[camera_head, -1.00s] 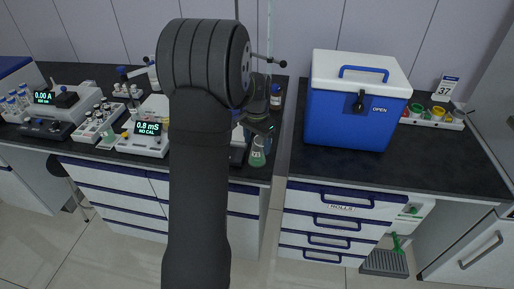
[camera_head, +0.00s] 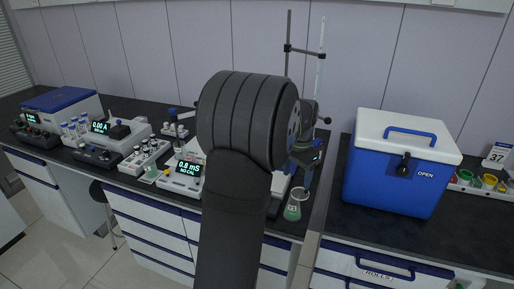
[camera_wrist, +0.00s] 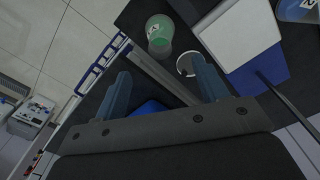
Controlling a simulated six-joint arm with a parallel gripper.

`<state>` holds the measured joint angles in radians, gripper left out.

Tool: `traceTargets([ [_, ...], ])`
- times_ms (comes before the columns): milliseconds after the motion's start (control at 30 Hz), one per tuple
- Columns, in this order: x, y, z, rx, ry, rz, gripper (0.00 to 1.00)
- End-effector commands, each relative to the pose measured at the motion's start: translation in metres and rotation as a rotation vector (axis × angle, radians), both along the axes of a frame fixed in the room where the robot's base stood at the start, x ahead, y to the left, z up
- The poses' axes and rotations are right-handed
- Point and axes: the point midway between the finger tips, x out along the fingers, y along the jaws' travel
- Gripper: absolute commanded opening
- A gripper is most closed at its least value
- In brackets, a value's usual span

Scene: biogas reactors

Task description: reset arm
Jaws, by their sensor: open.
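My gripper (camera_wrist: 158,68) is open in the wrist view, its two blue-grey fingers spread apart with nothing between the tips. A flask with green liquid (camera_wrist: 159,32) and a white label stands just beyond the fingertips, apart from them. In the head view the same flask (camera_head: 293,206) stands near the front edge of the dark bench, right of my arm. My black arm covers the middle of the head view and hides most of the gripper and part of the bench.
A blue cooler box (camera_head: 397,180) with a white lid stands on the right bench. A meter reading 0.8 mS (camera_head: 187,172) and a bottle rack (camera_head: 146,157) are left of my arm. A thin stand (camera_head: 288,50) rises behind it.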

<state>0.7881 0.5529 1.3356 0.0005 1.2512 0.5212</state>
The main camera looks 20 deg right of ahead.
Motion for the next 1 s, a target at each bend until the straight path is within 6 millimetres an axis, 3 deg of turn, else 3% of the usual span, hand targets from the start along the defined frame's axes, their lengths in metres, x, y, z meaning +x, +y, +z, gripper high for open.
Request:
traceTargets([
  [167,0.000,0.000,-0.023,0.003,0.003,0.000,0.67],
  [667,-0.001,0.000,-0.121,0.001,0.003,-0.001,0.67],
  [800,0.001,-0.001,-0.099,-0.004,-0.002,0.000,0.67],
  [1000,0.000,0.000,-0.083,-0.001,0.000,0.000,0.67],
])
